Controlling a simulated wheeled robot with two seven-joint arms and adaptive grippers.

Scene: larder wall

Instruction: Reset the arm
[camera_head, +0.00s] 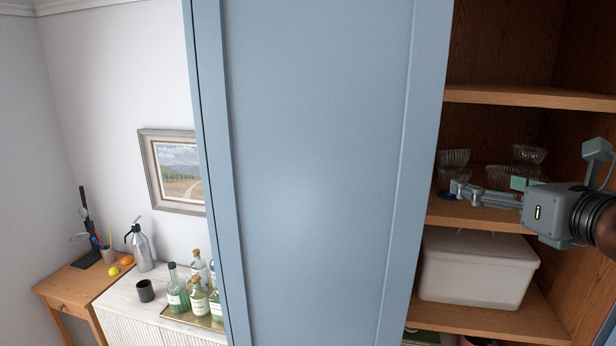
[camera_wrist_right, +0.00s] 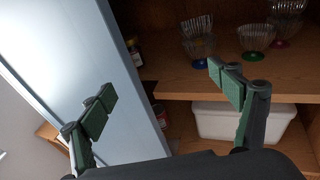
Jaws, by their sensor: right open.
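My right gripper (camera_head: 462,190) comes in from the right in the head view, in front of the open cupboard's middle shelf. In the right wrist view the right gripper (camera_wrist_right: 160,100) has its two green-padded fingers wide apart with nothing between them. The blue door edge lies behind the left finger and the shelf behind the right one. Whether the gripper touches anything cannot be told. My left gripper is not in view.
A large blue door (camera_head: 315,170) fills the middle. Glass bowls (camera_head: 453,158) stand on the middle shelf (camera_head: 480,217), with a lidded white box (camera_head: 478,270) below. At left, bottles (camera_head: 198,300) stand on a tray on a white cabinet, beside a wooden desk (camera_head: 72,283).

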